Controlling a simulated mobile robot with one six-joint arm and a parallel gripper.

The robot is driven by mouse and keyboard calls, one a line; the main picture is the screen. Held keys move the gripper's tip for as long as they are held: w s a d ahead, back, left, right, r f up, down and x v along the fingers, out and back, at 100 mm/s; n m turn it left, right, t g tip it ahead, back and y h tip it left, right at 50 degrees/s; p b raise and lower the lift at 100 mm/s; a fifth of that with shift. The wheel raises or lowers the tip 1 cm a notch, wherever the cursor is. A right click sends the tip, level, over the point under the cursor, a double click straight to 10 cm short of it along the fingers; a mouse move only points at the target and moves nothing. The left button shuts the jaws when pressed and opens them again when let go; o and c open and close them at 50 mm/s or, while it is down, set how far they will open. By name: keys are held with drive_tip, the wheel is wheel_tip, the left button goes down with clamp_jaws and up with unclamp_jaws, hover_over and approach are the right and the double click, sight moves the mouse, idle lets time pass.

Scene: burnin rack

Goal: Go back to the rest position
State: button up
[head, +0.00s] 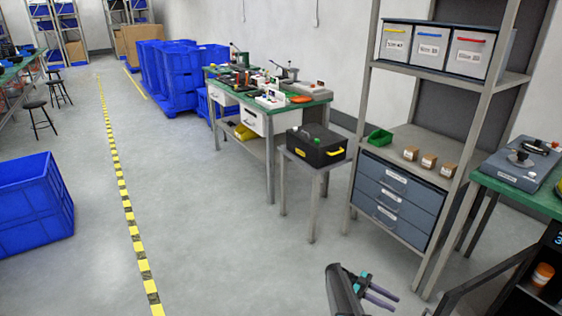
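My gripper (378,291) shows at the bottom of the head view, right of centre. Its two thin fingers point to the right and stand a little apart, with open floor behind them. I see nothing held between them. The dark end of my arm (343,290) is beside it, and the rest of the arm is out of the frame.
A grey rack (410,70) with bins and blue drawers (393,202) stands at the right. A small table (310,171) bears a black box (316,146). A green workbench (520,196) and a dark open cabinet (535,290) are at far right. The floor left of my gripper is clear.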

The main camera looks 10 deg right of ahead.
drive_tip(key=a+r+n+t+h, duration=0.1)
drive_tip(key=a+n+t+h, duration=0.1)
drive_tip(key=a, duration=0.4)
drive_tip(key=w+a+r+n+t+p, duration=0.1)
drive_tip(key=w+a+n+t, duration=0.5)
drive_tip(key=t, duration=0.5)
drive_tip(key=w+a+r+n+t+p, duration=0.1)
drive_tip(key=w+a+n+t, duration=0.3)
drive_tip(key=w+n+t, duration=0.55)
drive_tip(key=s+a+f+n+t+y, duration=0.1)
drive_tip(key=a+f+n+y, duration=0.2)
drive_tip(key=a+y, duration=0.35)
drive_tip(key=s+a+f+n+t+y, duration=0.1)
drive_tip(key=a+f+n+t+y, duration=0.2)
drive_tip(key=a, duration=0.7)
drive_tip(key=s+a+f+n+g+y, duration=0.25)
drive_tip(key=s+a+g, duration=0.2)
drive_tip(key=s, duration=0.35)
drive_tip(key=s+a+f+n+g+y, duration=0.25)
drive_tip(key=s+a+f+g, duration=0.2)
drive_tip(key=s, duration=0.35)
drive_tip(key=s+d+r+g, duration=0.1)
drive_tip(key=s+g, duration=0.3)
drive_tip(key=s, duration=0.8)
drive_tip(key=s+d+r+g, duration=0.1)
drive_tip(key=s+g, duration=0.4)
drive_tip(key=s, duration=0.6)
drive_tip(key=shift+s+r+m+h, duration=0.35)
drive_tip(key=shift+r, duration=0.45)
